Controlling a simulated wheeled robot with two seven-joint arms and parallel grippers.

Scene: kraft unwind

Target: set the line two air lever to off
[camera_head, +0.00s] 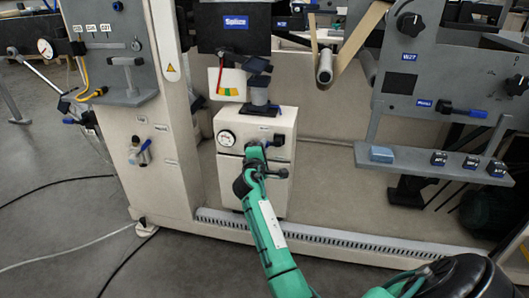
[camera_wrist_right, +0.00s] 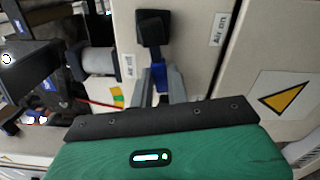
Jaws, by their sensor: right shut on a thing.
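The air lever stands on the cream cabinet (camera_head: 231,173) with the round gauge. In the right wrist view its black hub (camera_wrist_right: 153,27) and blue handle (camera_wrist_right: 158,73) show, with the handle pointing down the picture toward my gripper. My right gripper (camera_wrist_right: 161,88) is shut on the blue handle; its grey fingers lie on either side. An "Air on" label (camera_wrist_right: 219,29) is right of the hub, and an "Air off" label (camera_wrist_right: 129,66) is left of the handle. In the head view the hub (camera_head: 279,139) shows just right of my right gripper (camera_head: 255,148), which hides the handle. My left gripper is out of view.
A gauge (camera_head: 226,138) sits left of my gripper. A dark pedestal (camera_head: 260,97) stands on the cabinet top. A shelf (camera_head: 430,162) with a light-blue block and small dark blocks juts out at right. Cables lie on the floor at left.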

